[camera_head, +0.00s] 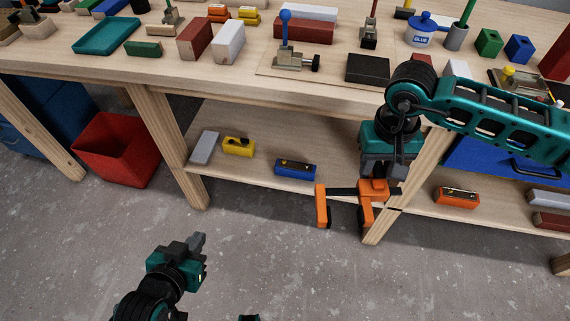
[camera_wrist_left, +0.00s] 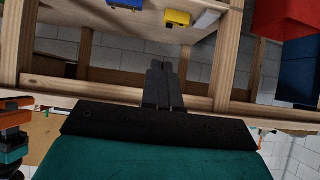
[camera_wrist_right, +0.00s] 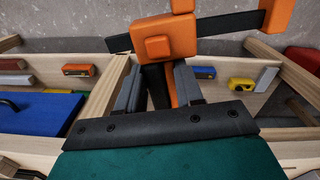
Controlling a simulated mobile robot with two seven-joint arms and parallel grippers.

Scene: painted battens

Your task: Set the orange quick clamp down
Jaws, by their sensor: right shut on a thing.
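The orange quick clamp (camera_head: 366,188) has orange jaws and a dark bar. My right gripper (camera_head: 384,172) is shut on it and holds it in the air in front of the bench's lower shelf. In the right wrist view the clamp (camera_wrist_right: 165,40) sits between the fingers of the gripper (camera_wrist_right: 158,85), with its bar running across the top. My left gripper (camera_head: 196,243) is low at the left, over the floor, away from the clamp. In the left wrist view its fingers (camera_wrist_left: 163,85) are close together with nothing seen between them.
The workbench top (camera_head: 200,80) holds a vise with a blue-knobbed lever, a black block (camera_head: 367,69), a glue pot (camera_head: 420,30) and several blocks. A red bin (camera_head: 112,150) stands on the floor.

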